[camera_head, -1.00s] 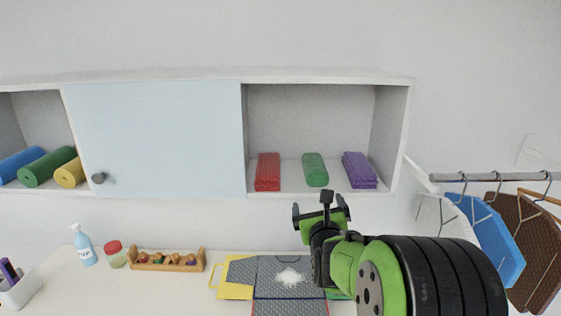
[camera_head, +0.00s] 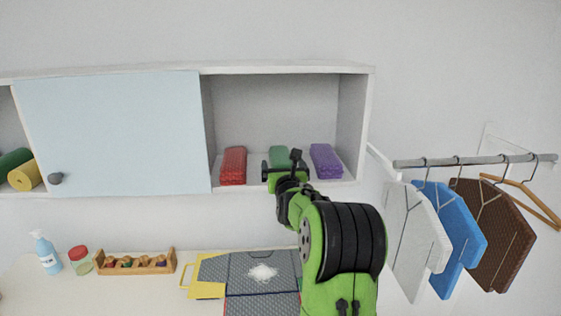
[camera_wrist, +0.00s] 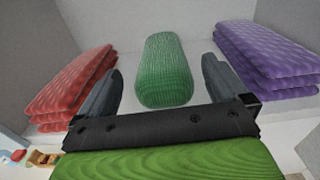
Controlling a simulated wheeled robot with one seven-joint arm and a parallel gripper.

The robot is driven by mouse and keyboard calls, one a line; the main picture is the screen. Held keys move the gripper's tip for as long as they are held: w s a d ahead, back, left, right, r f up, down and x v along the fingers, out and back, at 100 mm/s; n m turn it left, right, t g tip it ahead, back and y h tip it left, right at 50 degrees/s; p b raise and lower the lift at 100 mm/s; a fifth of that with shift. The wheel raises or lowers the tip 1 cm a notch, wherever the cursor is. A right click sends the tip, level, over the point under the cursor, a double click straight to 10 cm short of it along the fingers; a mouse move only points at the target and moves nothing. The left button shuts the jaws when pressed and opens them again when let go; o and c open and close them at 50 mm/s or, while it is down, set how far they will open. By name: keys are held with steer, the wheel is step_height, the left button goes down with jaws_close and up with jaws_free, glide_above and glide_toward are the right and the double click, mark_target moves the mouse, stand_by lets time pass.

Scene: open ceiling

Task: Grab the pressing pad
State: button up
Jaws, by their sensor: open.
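A green padded piece (camera_head: 280,154), the likely pressing pad, lies in the open cabinet compartment between a red folded stack (camera_head: 233,166) and a purple folded stack (camera_head: 326,160). In the wrist view the green piece (camera_wrist: 165,70) is a rounded, ribbed roll lying end-on. My gripper (camera_head: 286,170) is open and empty in front of the shelf. In the wrist view its dark fingers (camera_wrist: 161,85) stand apart, one on each side of the green piece's near end. I cannot tell how deep they reach. In the head view my gripper hides the green piece's lower part.
The red stack (camera_wrist: 72,85) and purple stack (camera_wrist: 262,55) flank the fingers. A pale blue sliding door (camera_head: 110,130) covers the left compartment. Hangers with coloured pads (camera_head: 448,240) hang at right.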

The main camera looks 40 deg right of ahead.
mark_target(283, 160)
steer(key=x, duration=0.3)
steer(key=shift+w+d+p, duration=0.1)
steer(key=shift+d+p, duration=0.1)
steer(key=shift+p, duration=0.2)
steer(key=shift+a+r, duration=0.1)
steer(key=shift+a, duration=0.1)
steer(key=shift+c, duration=1.7)
steer(key=c, duration=0.9)
